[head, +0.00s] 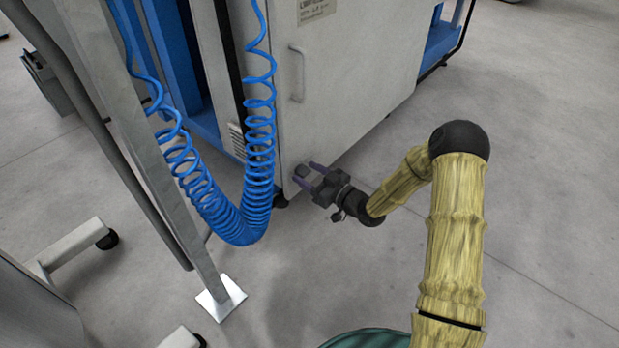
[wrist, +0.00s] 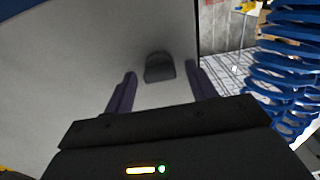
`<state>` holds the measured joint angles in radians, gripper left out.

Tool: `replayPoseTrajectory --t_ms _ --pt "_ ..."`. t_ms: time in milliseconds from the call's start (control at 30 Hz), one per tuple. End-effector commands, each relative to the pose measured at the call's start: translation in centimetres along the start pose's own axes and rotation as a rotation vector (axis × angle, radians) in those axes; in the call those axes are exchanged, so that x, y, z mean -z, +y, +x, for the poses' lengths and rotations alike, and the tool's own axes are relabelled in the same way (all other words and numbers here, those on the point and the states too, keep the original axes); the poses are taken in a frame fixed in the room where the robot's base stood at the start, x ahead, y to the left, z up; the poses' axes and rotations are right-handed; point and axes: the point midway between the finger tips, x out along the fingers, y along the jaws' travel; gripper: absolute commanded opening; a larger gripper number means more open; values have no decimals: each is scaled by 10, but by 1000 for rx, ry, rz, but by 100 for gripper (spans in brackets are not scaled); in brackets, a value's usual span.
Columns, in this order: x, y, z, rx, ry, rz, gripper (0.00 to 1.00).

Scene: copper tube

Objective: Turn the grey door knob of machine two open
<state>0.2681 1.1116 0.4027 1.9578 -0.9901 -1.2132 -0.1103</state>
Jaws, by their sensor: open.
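The grey door knob (wrist: 160,67) is a small dark grey piece on the pale machine door (wrist: 90,60) in the wrist view. It lies ahead of my gripper (wrist: 162,88), between the lines of its two purple fingers. In the head view the knob (head: 302,170) shows low on the door of the white and blue machine (head: 350,70). My gripper (head: 305,178) is open, with its fingers on either side of the knob. I cannot tell whether they touch the door or the knob.
A coiled blue hose (head: 255,205) hangs left of my gripper, close to the door edge. A grey metal post (head: 160,170) stands left of it. A door handle (head: 297,75) is above the knob. The floor on the right is clear.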

Motion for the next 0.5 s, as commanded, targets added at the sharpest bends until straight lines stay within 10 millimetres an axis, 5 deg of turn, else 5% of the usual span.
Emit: replayPoseTrajectory --t_ms 167,400,500 --pt "0 0 0 0 0 0 56" --pt "0 1 -2 -2 0 0 12" --pt "0 2 -2 -3 0 1 12"
